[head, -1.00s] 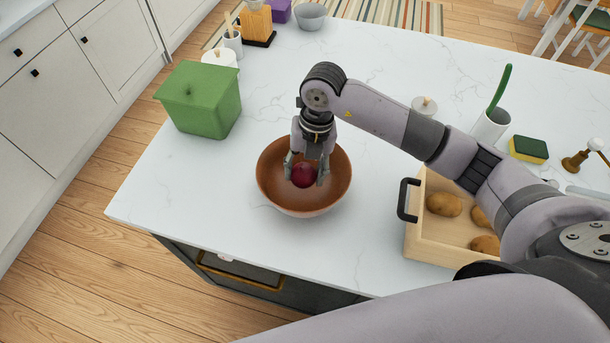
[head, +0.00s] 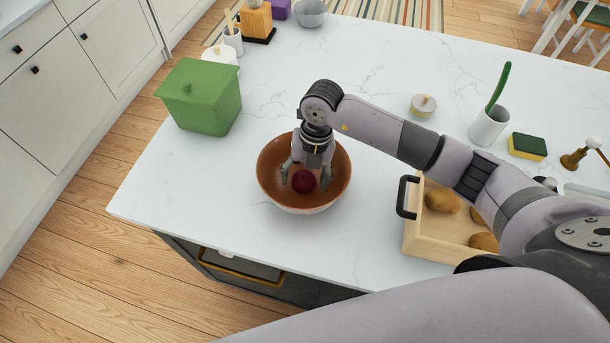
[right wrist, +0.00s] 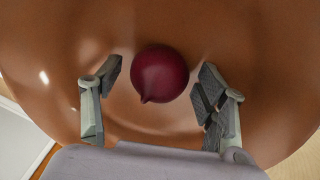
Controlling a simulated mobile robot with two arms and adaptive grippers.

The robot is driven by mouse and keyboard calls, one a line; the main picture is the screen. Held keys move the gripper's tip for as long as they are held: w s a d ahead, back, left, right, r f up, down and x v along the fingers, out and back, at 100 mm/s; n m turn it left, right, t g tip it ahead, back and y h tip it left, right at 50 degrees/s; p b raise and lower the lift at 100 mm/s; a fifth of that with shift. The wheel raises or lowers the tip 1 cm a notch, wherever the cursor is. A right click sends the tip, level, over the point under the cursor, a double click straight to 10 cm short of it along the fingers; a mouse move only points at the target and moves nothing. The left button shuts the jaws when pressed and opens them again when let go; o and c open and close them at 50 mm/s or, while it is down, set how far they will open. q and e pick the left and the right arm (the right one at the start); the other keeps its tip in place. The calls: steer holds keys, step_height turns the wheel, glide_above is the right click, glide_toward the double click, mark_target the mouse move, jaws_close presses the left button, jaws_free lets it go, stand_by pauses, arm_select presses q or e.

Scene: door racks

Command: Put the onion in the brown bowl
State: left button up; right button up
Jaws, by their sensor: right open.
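The dark red onion (head: 303,182) is in the brown bowl (head: 275,172) on the white counter. In the right wrist view the onion (right wrist: 160,73) lies against the inner surface of the bowl (right wrist: 60,45). My right gripper (head: 306,180) reaches down into the bowl from above. Its fingers (right wrist: 156,98) are open on either side of the onion, with gaps on both sides. My left gripper is not in view.
A wooden tray (head: 427,246) with a black handle holds several potatoes to the right. A green lidded box (head: 205,100) stands to the left. A white cup (head: 489,126), a sponge (head: 527,146) and a small lidded jar (head: 423,105) are at the right. The counter around the bowl is mostly clear.

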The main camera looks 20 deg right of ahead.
steer(key=shift+r, duration=0.25)
steer(key=shift+w+d+r, duration=0.1)
steer(key=shift+r, duration=0.25)
step_height(320, 180, up, 11)
steer(key=d+b, duration=0.1)
steer(key=b, duration=0.2)
steer(key=shift+w+d+b, duration=0.2)
steer(key=shift+d+b, duration=0.15)
steer(key=shift+d, duration=0.05)
